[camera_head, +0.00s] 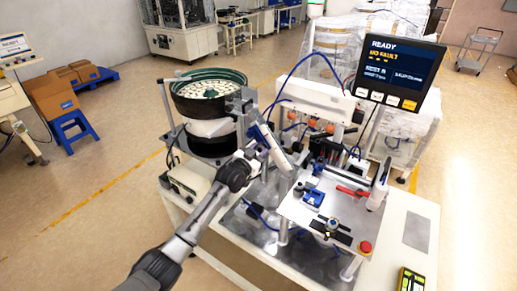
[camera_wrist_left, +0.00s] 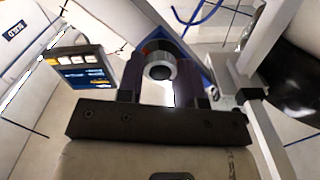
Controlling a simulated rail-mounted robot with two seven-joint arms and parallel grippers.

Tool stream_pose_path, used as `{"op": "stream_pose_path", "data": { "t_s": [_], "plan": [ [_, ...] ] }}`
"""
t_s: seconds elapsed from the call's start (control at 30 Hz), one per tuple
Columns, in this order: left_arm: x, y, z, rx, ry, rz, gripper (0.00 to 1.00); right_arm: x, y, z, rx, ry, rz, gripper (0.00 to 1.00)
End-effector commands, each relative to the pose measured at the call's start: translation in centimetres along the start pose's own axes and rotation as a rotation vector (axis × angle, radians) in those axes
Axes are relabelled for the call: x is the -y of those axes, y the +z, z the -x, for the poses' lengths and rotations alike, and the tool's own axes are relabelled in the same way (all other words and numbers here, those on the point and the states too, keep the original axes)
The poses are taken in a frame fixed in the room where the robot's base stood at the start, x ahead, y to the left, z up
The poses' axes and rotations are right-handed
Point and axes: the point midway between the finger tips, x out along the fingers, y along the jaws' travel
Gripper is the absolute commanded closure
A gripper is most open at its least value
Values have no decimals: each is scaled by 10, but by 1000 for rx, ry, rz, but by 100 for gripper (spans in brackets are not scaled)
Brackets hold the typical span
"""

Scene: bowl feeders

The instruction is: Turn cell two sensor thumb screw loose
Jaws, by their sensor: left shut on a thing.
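The sensor thumb screw (camera_wrist_left: 160,71) shows in the left wrist view as a round metallic knob with a dark centre. My left gripper (camera_wrist_left: 158,84) has its two dark fingers on either side of the knob and is shut on it. In the head view my left arm (camera_head: 205,212) reaches in from the lower left, with its wrist beside the bowl feeder (camera_head: 208,88). The fingertips and the screw are too small and covered to make out there. My right gripper is in neither view.
A display (camera_head: 393,72) reading READY and NO FAULT stands at the right; it also shows in the left wrist view (camera_wrist_left: 84,72). A plate (camera_head: 300,212) with a blue fixture and a red-handled tool lies right of the arm. A grey post (camera_wrist_left: 246,68) stands close beside the gripper.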

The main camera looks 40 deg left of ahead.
Motion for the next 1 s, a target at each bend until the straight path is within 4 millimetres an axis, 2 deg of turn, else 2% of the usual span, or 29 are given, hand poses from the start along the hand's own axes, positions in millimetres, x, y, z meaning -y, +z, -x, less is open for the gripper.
{"op": "stream_pose_path", "data": {
  "t_s": [0.5, 1.0],
  "plan": [
    [1, -1, 0, -1, 0, 463, 90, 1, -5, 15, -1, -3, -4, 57],
    [0, 0, 0, 0, 0, 698, 90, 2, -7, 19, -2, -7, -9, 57]
  ]
}}
